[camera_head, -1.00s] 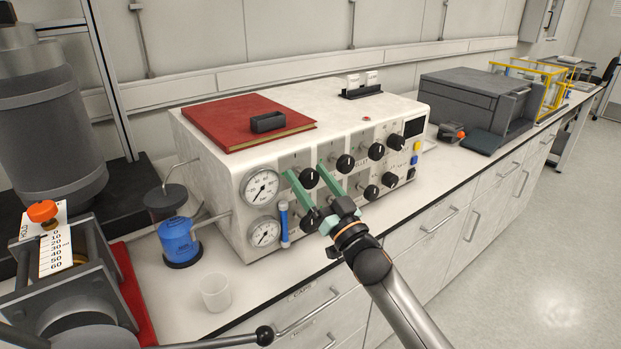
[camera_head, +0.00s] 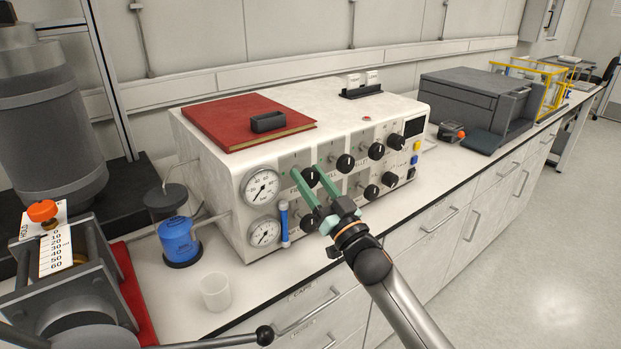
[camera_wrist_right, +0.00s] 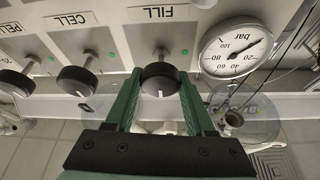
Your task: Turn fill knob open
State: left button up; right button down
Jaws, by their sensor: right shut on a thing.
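The fill knob (camera_head: 310,177) is a round black knob with a white pointer line. It is at the left end of the upper row on the white control box (camera_head: 215,178). In the right wrist view the fill knob (camera_wrist_right: 160,80) sits below the FILL label, which appears upside down. My right gripper (camera_head: 307,172) has two green fingers, one on each side of the knob, shut on it. In the right wrist view the right gripper (camera_wrist_right: 160,84) grips it from both sides. The pointer line points toward the gripper's palm there. My left gripper is not in view.
Two pressure gauges (camera_head: 261,187) and a blue tube (camera_head: 284,223) are just left of the knob. Other black knobs (camera_head: 345,163) are to the right and below. A red book (camera_head: 240,112) lies on the box. A cup (camera_head: 215,292) stands on the counter in front.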

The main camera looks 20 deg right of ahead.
jog(key=shift+n, duration=0.3)
jog(key=n+y, duration=0.1)
jog(key=n, duration=0.2)
jog(key=n+g+y+p, duration=0.1)
jog(key=n+y, duration=0.1)
jog(key=n, duration=0.1)
jog(key=shift+n+g+y, duration=0.3)
jog(key=n+g+y+p, duration=0.1)
jog(key=n, duration=0.2)
jog(key=n+g+y, duration=0.1)
jog(key=n, duration=0.2)
jog(key=shift+p, duration=0.4)
jog(key=n+g+p, duration=0.1)
jog(key=n, duration=0.2)
jog(key=n+g+y+p, duration=0.1)
jog(key=n, duration=0.2)
jog(key=shift+r+n+g+p, duration=0.1)
jog(key=shift+n+g+p, duration=0.25)
jog(key=shift+n+g, duration=0.05)
jog(key=shift+a+f+n+g+p, duration=0.15)
jog(key=shift+n+g+p, duration=0.7)
jog(key=shift+n, duration=0.85)
jog(key=shift+f, duration=0.1)
jog(key=shift+c, duration=1.3)
grip_release()
